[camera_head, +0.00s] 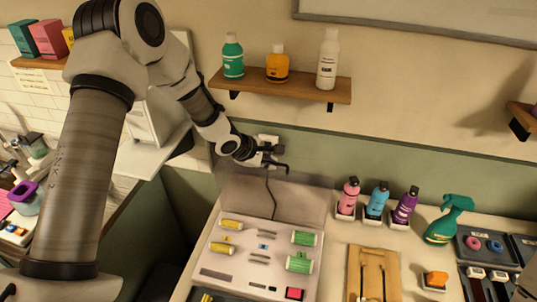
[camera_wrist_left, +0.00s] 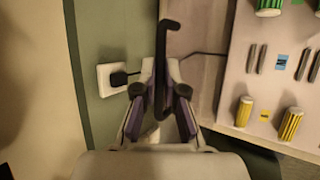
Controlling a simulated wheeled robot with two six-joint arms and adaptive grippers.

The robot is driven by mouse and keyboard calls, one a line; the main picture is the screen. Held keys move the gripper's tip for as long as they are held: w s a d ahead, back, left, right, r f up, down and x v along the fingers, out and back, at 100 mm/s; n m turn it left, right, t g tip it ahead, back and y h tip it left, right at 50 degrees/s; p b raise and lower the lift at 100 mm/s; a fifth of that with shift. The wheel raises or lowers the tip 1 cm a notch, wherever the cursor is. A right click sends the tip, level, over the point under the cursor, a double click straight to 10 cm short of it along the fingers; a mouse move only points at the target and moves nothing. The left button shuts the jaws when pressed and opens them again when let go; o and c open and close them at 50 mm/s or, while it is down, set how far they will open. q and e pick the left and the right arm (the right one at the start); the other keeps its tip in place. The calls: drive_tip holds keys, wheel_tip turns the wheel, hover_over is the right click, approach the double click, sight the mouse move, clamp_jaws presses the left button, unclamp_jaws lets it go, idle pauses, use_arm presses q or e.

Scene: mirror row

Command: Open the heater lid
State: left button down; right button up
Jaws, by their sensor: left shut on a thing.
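The heater (camera_head: 240,262) is a pale box on the counter with yellow and green rollers in it. Its lid (camera_head: 290,207) stands raised at the back edge, near the wall, so the rollers lie uncovered. My left gripper (camera_head: 266,158) is at the top of the lid. In the left wrist view, my left gripper (camera_wrist_left: 162,105) is shut on the black handle (camera_wrist_left: 164,45). Part of the lid (camera_wrist_left: 192,45) shows beside the handle there. The gripper hides where the handle joins the lid. I do not see my right gripper.
A wall socket (camera_wrist_left: 112,78) with a black plug is close behind the left gripper; a cord (camera_head: 271,198) hangs from it. A wooden shelf (camera_head: 300,88) with bottles is above. Pink, blue and purple bottles (camera_head: 377,203) and a green spray bottle (camera_head: 446,222) stand right of the heater.

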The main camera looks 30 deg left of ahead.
use_arm(q)
drive_tip(key=shift+w+a, duration=0.1)
drive_tip(key=shift+w, duration=0.5)
drive_tip(key=shift+s+r, duration=0.1)
drive_tip(key=shift+r, duration=0.05)
drive_tip(key=c, duration=1.2)
unclamp_jaws()
drive_tip(key=shift+c, duration=0.2)
drive_tip(key=shift+s, duration=0.15)
drive_tip(key=shift+r, duration=0.1)
drive_tip(key=v, duration=0.7)
drive_tip(key=shift+r, duration=0.1)
